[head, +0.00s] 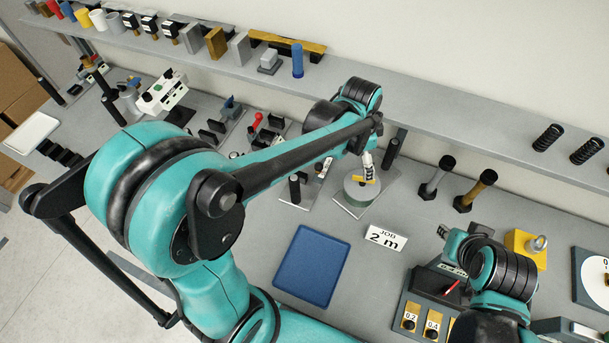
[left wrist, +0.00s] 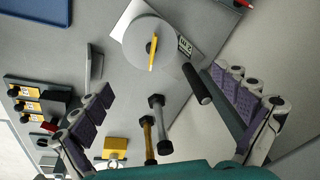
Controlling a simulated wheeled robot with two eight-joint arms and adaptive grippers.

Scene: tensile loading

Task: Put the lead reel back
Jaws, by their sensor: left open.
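A grey round disc (head: 361,189), possibly the lead reel, lies on a pale square plate (head: 344,207) at mid-table. A yellow bar stands at its middle and also shows on the disc in the left wrist view (left wrist: 136,42). My left gripper (head: 367,166) points down just above the disc in the head view. In the left wrist view my left gripper (left wrist: 160,85) is open, its padded fingers wide apart with nothing between them, and the disc lies beyond the tips. My right gripper (head: 444,233) is mostly hidden by its own arm at lower right.
Two dark-ended rods, one grey (head: 436,178) and one brass (head: 475,189), stand right of the disc. A blue tray (head: 312,267) and a "JOB 2 m" sign (head: 386,238) are in front. A labelled weight box (head: 413,300) is at lower right. A shelf (head: 450,115) runs behind.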

